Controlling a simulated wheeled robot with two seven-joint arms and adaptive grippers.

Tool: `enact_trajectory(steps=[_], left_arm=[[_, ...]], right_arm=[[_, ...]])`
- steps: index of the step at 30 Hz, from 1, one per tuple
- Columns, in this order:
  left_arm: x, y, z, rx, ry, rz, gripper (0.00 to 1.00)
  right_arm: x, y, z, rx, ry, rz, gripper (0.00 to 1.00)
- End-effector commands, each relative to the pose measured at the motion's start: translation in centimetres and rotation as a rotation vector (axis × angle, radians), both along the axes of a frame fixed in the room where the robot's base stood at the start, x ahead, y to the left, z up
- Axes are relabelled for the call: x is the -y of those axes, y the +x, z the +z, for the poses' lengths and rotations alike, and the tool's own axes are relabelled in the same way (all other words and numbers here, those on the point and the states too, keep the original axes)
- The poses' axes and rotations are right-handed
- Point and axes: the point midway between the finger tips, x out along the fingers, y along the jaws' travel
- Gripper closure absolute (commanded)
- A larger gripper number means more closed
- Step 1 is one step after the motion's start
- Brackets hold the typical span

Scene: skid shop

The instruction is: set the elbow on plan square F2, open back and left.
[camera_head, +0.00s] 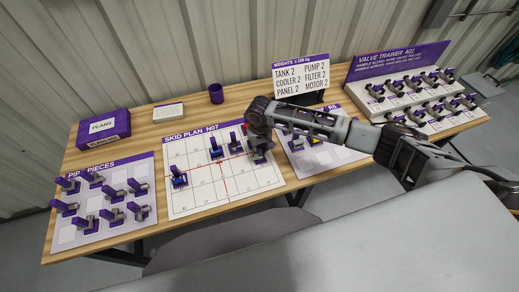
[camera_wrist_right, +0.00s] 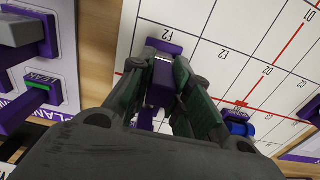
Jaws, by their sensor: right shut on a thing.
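My right gripper (camera_head: 258,152) is low over the right part of the skid plan board (camera_head: 205,200). In the right wrist view the gripper (camera_wrist_right: 168,92) is shut on a purple piece (camera_wrist_right: 160,82), which I take to be the elbow. The piece's purple end lies by the F2 label, over or on that square; I cannot tell whether it touches the board. The fingers hide much of it, so its open directions are unclear. My left gripper is not in view.
Blue-based pieces stand on the plan, one at left (camera_head: 178,178) and others near its back. The pipe pieces board (camera_head: 145,215) is left. Another board with parts (camera_head: 330,155) is right. A weights sign (camera_head: 300,75) and purple cup (camera_head: 216,93) stand behind. The plan's front is clear.

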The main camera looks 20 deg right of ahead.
Motion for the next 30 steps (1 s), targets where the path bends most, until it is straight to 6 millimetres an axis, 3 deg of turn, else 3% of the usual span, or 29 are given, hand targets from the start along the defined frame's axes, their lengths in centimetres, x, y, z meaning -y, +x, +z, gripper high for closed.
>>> enact_trajectory(steps=[4, 5, 10, 30], left_arm=[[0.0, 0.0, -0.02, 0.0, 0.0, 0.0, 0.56], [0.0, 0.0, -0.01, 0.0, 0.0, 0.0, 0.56], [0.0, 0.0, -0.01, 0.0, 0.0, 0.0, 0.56], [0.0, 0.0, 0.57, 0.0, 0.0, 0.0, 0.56]], right_arm=[[-0.02, 0.01, -0.12, 0.0, 0.0, 0.0, 1.0], [-0.02, 0.02, -0.1, 0.0, 0.0, 0.0, 0.77], [-0.01, 0.01, -0.1, 0.0, 0.0, 0.0, 0.56], [-0.01, -0.02, 0.27, 0.0, 0.0, 0.0, 0.56]])
